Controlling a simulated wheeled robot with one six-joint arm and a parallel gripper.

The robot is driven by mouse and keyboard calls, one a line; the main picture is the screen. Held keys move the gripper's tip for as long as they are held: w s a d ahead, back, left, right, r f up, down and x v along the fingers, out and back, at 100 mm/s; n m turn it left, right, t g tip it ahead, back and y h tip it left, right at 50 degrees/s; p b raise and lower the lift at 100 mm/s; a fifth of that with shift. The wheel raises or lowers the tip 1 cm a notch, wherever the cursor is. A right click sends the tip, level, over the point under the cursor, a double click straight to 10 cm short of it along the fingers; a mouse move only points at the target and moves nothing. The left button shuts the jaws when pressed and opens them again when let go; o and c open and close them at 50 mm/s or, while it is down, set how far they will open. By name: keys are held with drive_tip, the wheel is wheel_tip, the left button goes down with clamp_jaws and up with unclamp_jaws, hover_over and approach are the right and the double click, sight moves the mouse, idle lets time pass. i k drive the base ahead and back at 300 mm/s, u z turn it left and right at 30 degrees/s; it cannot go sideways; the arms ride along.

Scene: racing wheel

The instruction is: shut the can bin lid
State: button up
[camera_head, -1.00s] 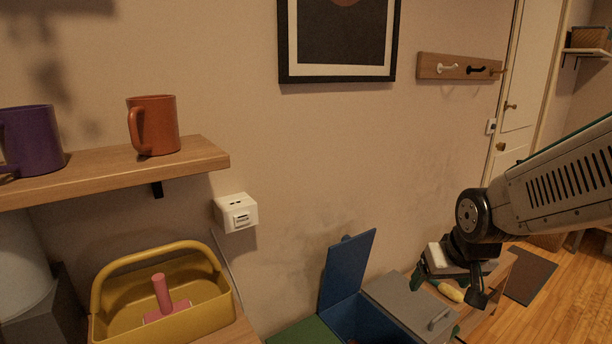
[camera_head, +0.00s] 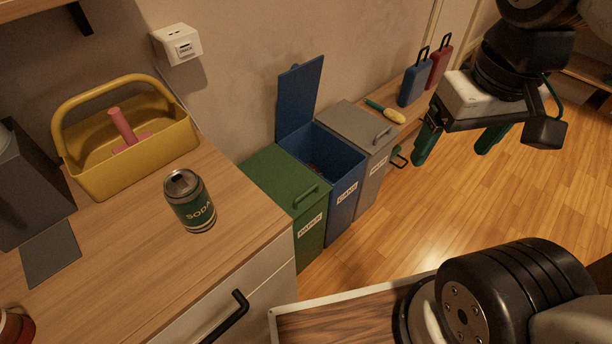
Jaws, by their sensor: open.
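The can bin (camera_head: 345,187) is blue, with a label on its front, and stands between a green bin and a grey bin. Its blue lid (camera_head: 299,98) stands upright at the back, near the wall, so the bin is open. Something small and dark lies inside, too dim to make out. My gripper (camera_head: 455,148) is at the upper right, to the right of the bins and apart from them. Its two green fingers are spread, with nothing between them.
The green bin (camera_head: 285,185) and grey bin (camera_head: 358,127) have shut lids. A soda can (camera_head: 190,201) and a yellow caddy (camera_head: 130,155) stand on the wooden counter (camera_head: 120,260) at left. Blue and red tags (camera_head: 414,82) stand beyond the grey bin. Wooden floor (camera_head: 440,215) is clear.

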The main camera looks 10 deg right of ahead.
sight(297, 88)
drive_tip(key=z, duration=0.05)
drive_tip(key=k, duration=1.35)
drive_tip(key=z, duration=0.7)
drive_tip(key=i, duration=1.8)
drive_tip(key=u, duration=0.7)
